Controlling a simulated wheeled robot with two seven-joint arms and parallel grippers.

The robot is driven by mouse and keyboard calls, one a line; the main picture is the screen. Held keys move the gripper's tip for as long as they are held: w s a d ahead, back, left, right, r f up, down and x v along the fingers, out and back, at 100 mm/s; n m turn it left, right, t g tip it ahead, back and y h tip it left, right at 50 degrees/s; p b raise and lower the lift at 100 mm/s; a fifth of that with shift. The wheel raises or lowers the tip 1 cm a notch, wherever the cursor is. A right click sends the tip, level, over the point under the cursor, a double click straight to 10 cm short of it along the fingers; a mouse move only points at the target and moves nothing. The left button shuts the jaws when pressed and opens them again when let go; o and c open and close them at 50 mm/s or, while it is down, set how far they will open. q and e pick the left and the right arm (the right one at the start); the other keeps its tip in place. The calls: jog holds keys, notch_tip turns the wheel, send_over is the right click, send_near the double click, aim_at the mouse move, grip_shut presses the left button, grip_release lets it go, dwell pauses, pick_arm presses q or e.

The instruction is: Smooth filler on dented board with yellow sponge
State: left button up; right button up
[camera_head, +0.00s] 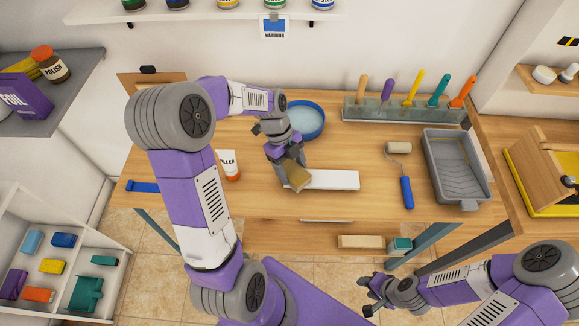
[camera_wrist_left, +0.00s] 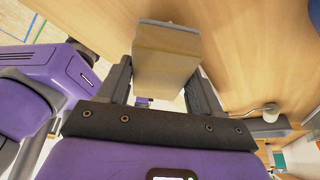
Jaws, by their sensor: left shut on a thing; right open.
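My left gripper (camera_head: 287,168) is shut on the yellow sponge (camera_head: 297,178), a dull tan-yellow block. The sponge is tilted over the left end of the white board (camera_head: 335,180), which lies flat on the workbench. I cannot tell whether the sponge touches the board. In the left wrist view the sponge (camera_wrist_left: 166,55) sits between the two fingers. No dent shows on the visible part of the board. The white filler tube (camera_head: 229,165) stands left of the board. My right gripper (camera_head: 372,294) is open and empty, low in front of the bench.
A blue bowl of water (camera_head: 306,119) stands behind the board. A paint roller (camera_head: 402,170) and a grey tray (camera_head: 457,168) lie to the right. A rack (camera_head: 402,110) of several handled tools stands at the back. A blue strip (camera_head: 143,187) lies at the left edge.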

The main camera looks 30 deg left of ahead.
pick_arm(q)
jog(key=shift+w+d, duration=0.45)
jog(key=shift+d, duration=0.3)
jog(key=shift+w+d, duration=0.4)
jog(key=shift+d, duration=0.3)
jog(key=shift+w+d, duration=0.45)
jog(key=shift+d, duration=0.3)
jog(key=shift+f, duration=0.1)
jog(key=shift+f+b, duration=0.1)
jog(key=shift+b, duration=0.25)
jog(key=shift+a, duration=0.1)
jog(key=shift+s+a, duration=0.5)
jog(key=shift+a, duration=0.35)
jog(key=shift+s+a, duration=0.55)
jog(key=shift+a, duration=0.25)
jog(key=shift+s+a, duration=0.5)
jog(key=shift+a, duration=0.35)
jog(key=shift+w+d+r, duration=0.1)
jog(key=shift+w+d, duration=0.35)
jog(key=shift+d, duration=0.25)
jog(key=shift+w+d+r, duration=0.1)
jog(key=shift+w+d, duration=0.3)
jog(key=shift+d, duration=0.25)
jog(key=shift+w+d+f, duration=0.1)
jog(key=shift+w+d, duration=0.25)
jog(key=shift+d, duration=0.3)
jog(key=shift+w+d+f, duration=0.1)
jog(key=shift+w+d, duration=0.25)
jog(key=shift+d, duration=0.25)
